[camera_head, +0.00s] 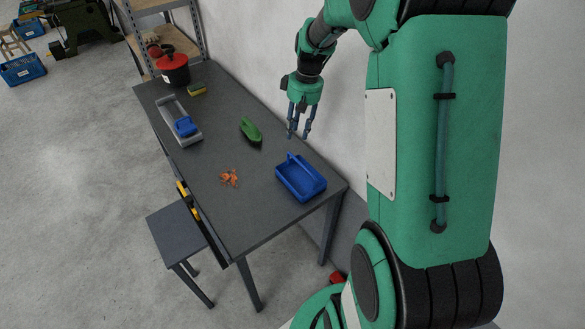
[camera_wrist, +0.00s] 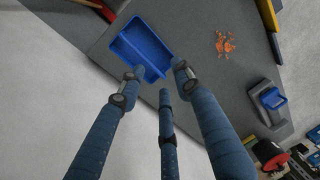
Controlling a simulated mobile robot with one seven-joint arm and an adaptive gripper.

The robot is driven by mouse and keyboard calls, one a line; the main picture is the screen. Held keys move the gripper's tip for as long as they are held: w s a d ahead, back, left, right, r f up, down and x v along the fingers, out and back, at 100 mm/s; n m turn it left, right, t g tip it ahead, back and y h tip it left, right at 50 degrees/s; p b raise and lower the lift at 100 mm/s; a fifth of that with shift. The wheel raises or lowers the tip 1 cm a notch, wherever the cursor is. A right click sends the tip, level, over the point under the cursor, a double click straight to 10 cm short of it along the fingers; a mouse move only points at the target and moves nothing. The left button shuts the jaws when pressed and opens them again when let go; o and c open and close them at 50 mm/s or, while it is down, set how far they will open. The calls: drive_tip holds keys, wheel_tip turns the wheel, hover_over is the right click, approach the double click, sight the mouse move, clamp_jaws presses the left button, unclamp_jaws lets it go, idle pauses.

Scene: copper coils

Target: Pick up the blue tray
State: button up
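The blue tray (camera_head: 302,178) sits on the dark table near its right end, by the wall. It has an upright blue handle or divider (camera_head: 293,163). In the wrist view the tray (camera_wrist: 133,46) lies at the upper left, beyond my fingertips. My gripper (camera_head: 299,133) hangs above the back edge of the table, left of the tray in the head view and apart from it. Its fingers (camera_wrist: 158,80) are spread, with nothing between them.
Copper-coloured coils (camera_head: 229,177) lie near the table's middle front. A green object (camera_head: 250,130), a grey tray (camera_head: 168,112) with a blue piece (camera_head: 186,126), a yellow sponge (camera_head: 197,89) and a red-lidded pot (camera_head: 173,67) stand farther left. A stool (camera_head: 178,232) stands in front; the wall is close behind.

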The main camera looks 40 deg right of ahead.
drive_tip(key=d+f, duration=0.5)
drive_tip(key=f, duration=0.1)
drive_tip(key=shift+w+d+f+g+y, duration=0.3)
drive_tip(key=shift+w+d+f, duration=0.05)
drive_tip(key=shift+w, duration=0.05)
drive_tip(key=shift+f, duration=0.1)
wheel_tip(320, 180, down, 8)
drive_tip(key=a, duration=0.1)
drive_tip(key=shift+a+f+b, duration=0.15)
drive_tip(key=shift+a+b, duration=0.2)
drive_tip(key=shift+b, duration=0.05)
drive_tip(key=shift+a+f+b, duration=0.25)
drive_tip(key=shift+f, duration=1.05)
drive_tip(key=shift+a+f+b, duration=0.2)
drive_tip(key=shift+f, duration=1.05)
drive_tip(key=shift+c, duration=0.6)
drive_tip(key=shift+w, duration=0.1)
clamp_jaws()
